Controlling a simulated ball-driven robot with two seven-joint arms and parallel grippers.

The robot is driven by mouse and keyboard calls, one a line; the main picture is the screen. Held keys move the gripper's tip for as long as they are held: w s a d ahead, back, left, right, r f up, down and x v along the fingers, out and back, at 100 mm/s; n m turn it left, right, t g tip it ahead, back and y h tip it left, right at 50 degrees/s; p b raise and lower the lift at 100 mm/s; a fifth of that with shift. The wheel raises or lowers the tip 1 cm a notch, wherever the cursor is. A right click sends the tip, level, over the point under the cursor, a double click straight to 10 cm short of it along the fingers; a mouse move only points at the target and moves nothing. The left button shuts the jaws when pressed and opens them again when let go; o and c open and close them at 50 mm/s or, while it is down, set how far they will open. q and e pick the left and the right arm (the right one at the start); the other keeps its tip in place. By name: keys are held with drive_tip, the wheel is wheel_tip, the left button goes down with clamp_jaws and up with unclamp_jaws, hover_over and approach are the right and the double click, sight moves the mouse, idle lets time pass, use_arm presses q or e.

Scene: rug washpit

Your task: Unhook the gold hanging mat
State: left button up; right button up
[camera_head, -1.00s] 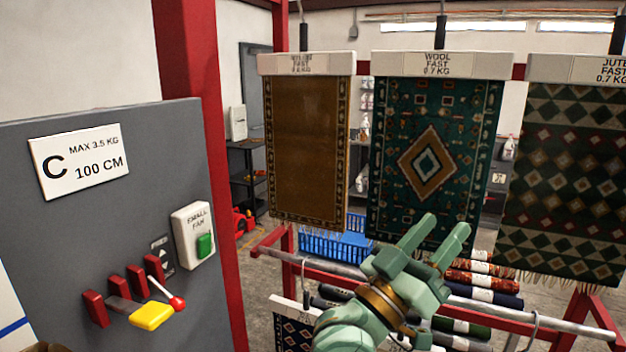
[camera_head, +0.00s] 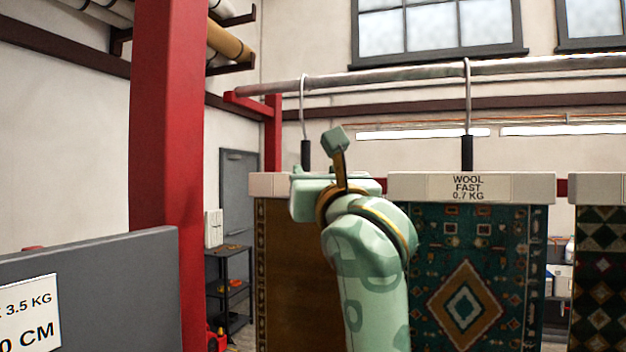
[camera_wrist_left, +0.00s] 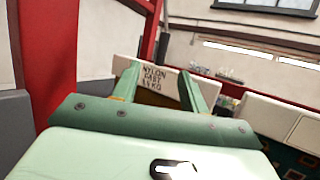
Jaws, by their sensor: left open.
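The gold mat (camera_head: 290,275) hangs at the left of the row in the head view, below its pale hanger bar (camera_head: 268,186). The bar's hook (camera_head: 303,112) goes up to the metal rail (camera_head: 400,75). My left gripper (camera_head: 334,186) is in front of the bar and hides its right part and label. In the left wrist view the open fingers (camera_wrist_left: 160,82) stand either side of the bar's nylon label (camera_wrist_left: 152,78). I cannot tell whether they touch the bar. My right gripper is not in view.
A teal wool mat (camera_head: 465,255) hangs close on the right, with a dark patterned mat (camera_head: 600,290) beyond it. A red post (camera_head: 168,150) and a grey panel (camera_head: 100,270) stand at the left. A dark shelf (camera_head: 230,285) is behind.

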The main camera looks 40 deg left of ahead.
sight(307, 157)
use_arm(q)
drive_tip(key=p+x, duration=0.1)
drive_tip(key=x, duration=0.4)
drive_tip(key=shift+w+p, duration=0.2)
drive_tip(key=shift+p, duration=0.2)
drive_tip(key=shift+w+a+r, duration=0.15)
drive_tip(key=shift+a+r, duration=0.05)
drive_tip(key=p+x, duration=0.1)
drive_tip(key=x, duration=0.3)
drive_tip(key=shift+w+f+p, duration=0.1)
drive_tip(key=shift+w+p, duration=0.05)
drive_tip(key=shift+p, duration=0.2)
drive_tip(key=shift+p+x, duration=0.3)
drive_tip(key=shift+x, duration=0.6)
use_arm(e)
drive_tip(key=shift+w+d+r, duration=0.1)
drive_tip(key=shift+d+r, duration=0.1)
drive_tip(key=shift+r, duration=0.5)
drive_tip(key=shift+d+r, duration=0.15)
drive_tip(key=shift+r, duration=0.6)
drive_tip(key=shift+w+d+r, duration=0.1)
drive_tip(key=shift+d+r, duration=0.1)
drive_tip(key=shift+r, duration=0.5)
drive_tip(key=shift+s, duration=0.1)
use_arm(q)
clamp_jaws()
